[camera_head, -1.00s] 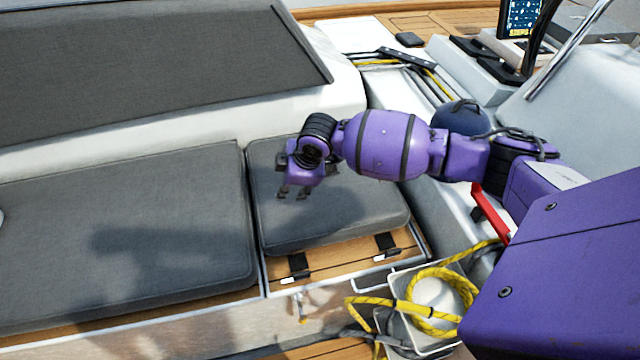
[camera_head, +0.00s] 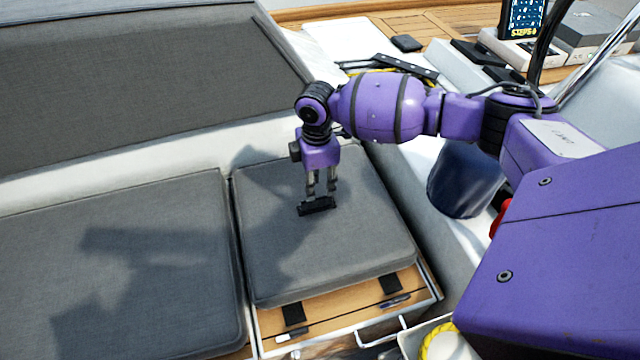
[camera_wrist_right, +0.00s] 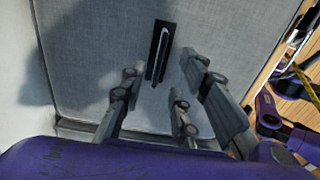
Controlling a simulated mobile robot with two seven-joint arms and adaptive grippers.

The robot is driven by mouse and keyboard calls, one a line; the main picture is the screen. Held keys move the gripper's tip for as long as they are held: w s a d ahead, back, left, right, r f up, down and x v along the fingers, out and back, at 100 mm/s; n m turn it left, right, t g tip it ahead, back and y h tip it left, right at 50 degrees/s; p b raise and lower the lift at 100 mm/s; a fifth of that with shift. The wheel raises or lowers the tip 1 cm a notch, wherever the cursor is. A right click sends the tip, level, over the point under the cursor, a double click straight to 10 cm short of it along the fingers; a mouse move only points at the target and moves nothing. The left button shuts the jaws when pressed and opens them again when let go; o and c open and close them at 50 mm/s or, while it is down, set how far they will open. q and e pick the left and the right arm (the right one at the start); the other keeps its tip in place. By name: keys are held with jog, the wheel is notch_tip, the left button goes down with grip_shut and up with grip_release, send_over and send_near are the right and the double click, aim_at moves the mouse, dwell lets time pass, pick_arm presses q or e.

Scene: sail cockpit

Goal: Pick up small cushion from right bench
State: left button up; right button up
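The small cushion (camera_head: 375,245) is a grey square pad lying flat on the wooden seat at the right end of the bench. A black strip with a thin bar handle lies on its top; the strip (camera_head: 318,207) is just below my right gripper's fingertips in the head view, and it shows in the wrist view (camera_wrist_right: 159,58). My right gripper (camera_head: 321,190) points down over the cushion, fingers spread and nothing between them. In the wrist view, the open fingers (camera_wrist_right: 162,85) stand either side of the handle's near end. I cannot tell whether they touch the cushion. My left gripper is not in view.
A larger grey cushion (camera_head: 130,265) lies to the left, separated by a narrow gap. A dark backrest pad (camera_head: 130,80) rises behind. A dark blue bag (camera_head: 464,180) stands to the right. A metal handle (camera_head: 382,334) is on the box front below.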

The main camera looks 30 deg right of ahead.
aim_at(316, 198)
jog(key=shift+s+a+f, duration=0.1)
jog(key=shift+s+f, duration=0.05)
jog(key=shift+f, duration=0.3)
jog(key=shift+s+a+f, duration=0.1)
jog(key=shift+f, duration=0.75)
jog(key=f, duration=0.3)
jog(key=shift+w+f+b, duration=0.3)
jog(key=shift+f, duration=0.45)
grip_shut()
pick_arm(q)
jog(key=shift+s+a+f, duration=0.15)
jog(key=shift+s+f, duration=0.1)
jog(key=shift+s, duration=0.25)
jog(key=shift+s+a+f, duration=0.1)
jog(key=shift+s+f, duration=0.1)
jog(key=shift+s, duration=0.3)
pick_arm(e)
jog(key=shift+w, duration=0.1)
